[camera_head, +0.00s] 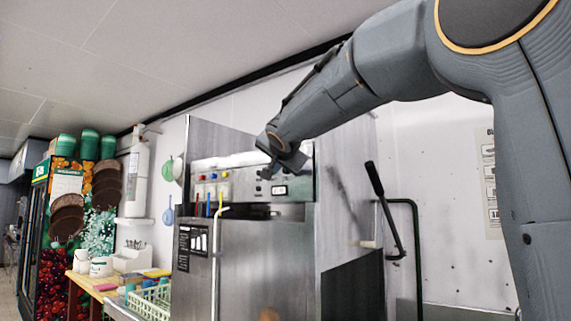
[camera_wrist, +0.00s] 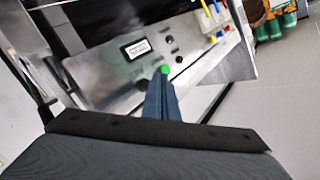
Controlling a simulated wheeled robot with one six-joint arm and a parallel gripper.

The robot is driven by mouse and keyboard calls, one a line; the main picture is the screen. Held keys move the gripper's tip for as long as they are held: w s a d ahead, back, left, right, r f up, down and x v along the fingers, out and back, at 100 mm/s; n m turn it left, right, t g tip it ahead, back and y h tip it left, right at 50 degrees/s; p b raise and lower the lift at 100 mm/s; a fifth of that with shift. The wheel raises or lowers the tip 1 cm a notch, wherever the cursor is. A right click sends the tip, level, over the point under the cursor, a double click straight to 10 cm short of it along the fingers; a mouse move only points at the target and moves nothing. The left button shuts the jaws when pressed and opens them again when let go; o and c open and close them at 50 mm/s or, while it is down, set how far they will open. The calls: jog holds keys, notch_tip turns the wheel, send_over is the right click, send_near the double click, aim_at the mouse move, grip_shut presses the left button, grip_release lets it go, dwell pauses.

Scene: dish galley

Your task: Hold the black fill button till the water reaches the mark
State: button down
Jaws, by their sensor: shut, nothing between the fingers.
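The steel dish machine's control panel (camera_head: 240,181) faces me in the head view. It carries a small display (camera_head: 279,190), and the wrist view also shows the display (camera_wrist: 137,48). Small black buttons (camera_wrist: 168,39) sit beside the display; I cannot tell which one is the fill button. A round green spot (camera_wrist: 164,69) shows right at my fingertips. My gripper (camera_head: 284,168) is at the panel, above the display in the head view. Its fingers (camera_wrist: 163,85) are shut and empty, pointing at the panel. I cannot tell whether they touch it. No water or level mark is visible.
A black lever (camera_head: 385,210) and green pipe (camera_head: 417,240) stand right of the machine. A pale vertical pipe (camera_head: 215,255) runs down its front. A wooden side table (camera_head: 80,278) with cups and a green rack (camera_head: 150,300) is at left, near a fridge (camera_head: 42,220).

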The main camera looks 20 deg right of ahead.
jog(key=shift+w+d, duration=0.35)
jog(key=shift+d, duration=0.15)
jog(key=shift+w+d, duration=0.1)
jog(key=shift+d, duration=0.05)
dwell(1.7)
jog(key=shift+w+d, duration=0.15)
jog(key=shift+d, duration=0.05)
jog(key=shift+w+d+p, duration=0.25)
jog(key=shift+d+p, duration=0.1)
jog(key=shift+p, duration=0.05)
dwell(2.6)
jog(key=shift+s+a+b, duration=0.1)
jog(key=shift+b, duration=0.2)
dwell(1.0)
jog(key=shift+s+a+b, duration=0.4)
jog(key=shift+a+b, duration=0.2)
jog(key=shift+b, duration=0.2)
jog(key=shift+a, duration=0.1)
